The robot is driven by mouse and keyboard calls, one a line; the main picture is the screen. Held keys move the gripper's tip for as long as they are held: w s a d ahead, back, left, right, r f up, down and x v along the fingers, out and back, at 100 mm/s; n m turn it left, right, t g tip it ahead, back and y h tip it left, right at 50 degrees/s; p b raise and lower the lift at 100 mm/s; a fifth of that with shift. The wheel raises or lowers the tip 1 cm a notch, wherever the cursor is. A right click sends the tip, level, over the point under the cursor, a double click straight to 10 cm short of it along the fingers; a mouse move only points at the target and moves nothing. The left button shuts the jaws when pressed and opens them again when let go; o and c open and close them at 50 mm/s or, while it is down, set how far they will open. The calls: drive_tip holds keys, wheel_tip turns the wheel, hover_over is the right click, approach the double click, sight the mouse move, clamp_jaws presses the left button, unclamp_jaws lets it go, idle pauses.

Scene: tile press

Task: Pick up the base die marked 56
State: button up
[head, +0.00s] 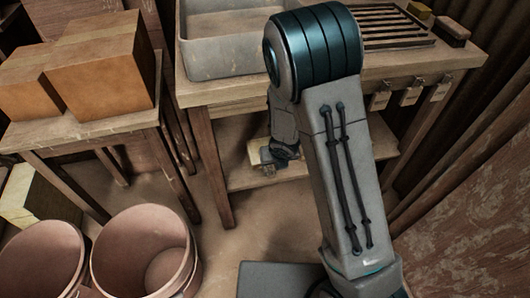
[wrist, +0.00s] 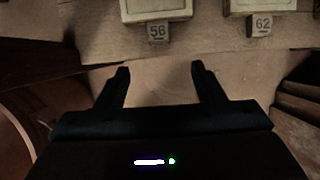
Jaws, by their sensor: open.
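In the wrist view, the base die marked 56 (wrist: 157,32) shows at the top, a pale block with a darker numbered tab on its near side. Its upper part is cut off by the frame. My gripper (wrist: 160,70) is open and empty, with its fingertips apart from the die and a little below it in the picture. In the head view my arm covers most of the lower shelf. A pale block (head: 262,155) shows there beside my gripper (head: 275,158), and I cannot read a mark on it.
A similar die marked 62 (wrist: 261,25) lies to the right of 56. The bench (head: 215,95) with a grey basin (head: 225,65) stands above the lower shelf (head: 240,180). Two buckets (head: 145,245) stand on the floor at left, near a table with cardboard boxes (head: 105,65).

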sight(270, 170)
drive_tip(key=b+x, duration=0.5)
drive_tip(key=x, duration=0.8)
drive_tip(key=shift+a+f, duration=0.15)
drive_tip(key=shift+f, duration=0.15)
drive_tip(key=shift+r, duration=0.1)
clamp_jaws()
